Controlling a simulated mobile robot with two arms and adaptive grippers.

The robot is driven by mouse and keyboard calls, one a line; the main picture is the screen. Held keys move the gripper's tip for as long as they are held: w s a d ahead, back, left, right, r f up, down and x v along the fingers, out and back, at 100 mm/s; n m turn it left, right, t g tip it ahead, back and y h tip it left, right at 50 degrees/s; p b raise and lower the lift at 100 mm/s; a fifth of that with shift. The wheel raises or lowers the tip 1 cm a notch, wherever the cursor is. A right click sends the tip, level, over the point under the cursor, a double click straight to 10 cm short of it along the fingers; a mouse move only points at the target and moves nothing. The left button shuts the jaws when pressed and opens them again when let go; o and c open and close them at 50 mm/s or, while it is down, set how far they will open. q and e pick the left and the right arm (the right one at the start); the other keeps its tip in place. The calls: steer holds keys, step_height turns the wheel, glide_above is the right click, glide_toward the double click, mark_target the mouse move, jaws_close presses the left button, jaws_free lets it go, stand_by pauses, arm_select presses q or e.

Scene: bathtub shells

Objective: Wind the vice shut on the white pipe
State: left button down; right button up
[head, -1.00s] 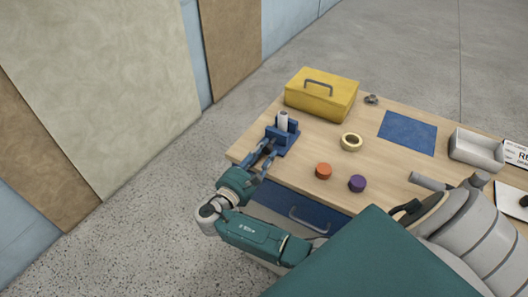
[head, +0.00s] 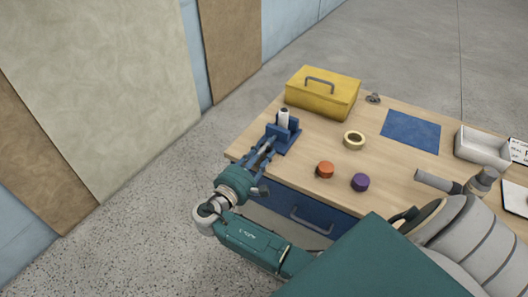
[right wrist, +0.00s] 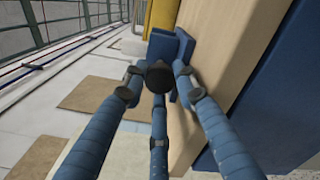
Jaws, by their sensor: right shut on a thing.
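The blue vice (head: 287,142) sits at the table's near-left corner. The white pipe (head: 283,119) stands upright between its jaws; whether both jaws touch it I cannot tell. My right gripper (head: 267,146) reaches the vice from the near side. In the right wrist view its three fingers (right wrist: 157,82) are closed around a dark round knob (right wrist: 158,72) in front of the blue vice body (right wrist: 164,46). The pipe does not show in that view. My left gripper is not in view.
A yellow toolbox (head: 320,95) stands behind the vice. A tape roll (head: 354,140), an orange cap (head: 325,170) and a purple cap (head: 360,182) lie to the right. A blue mat (head: 411,132) and a grey tray (head: 482,148) are farther right. Bare wood lies between them.

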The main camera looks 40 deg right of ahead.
stand_by(0.5)
steer(key=o, duration=0.9)
steer(key=shift+s, duration=0.1)
steer(key=v, duration=1.2)
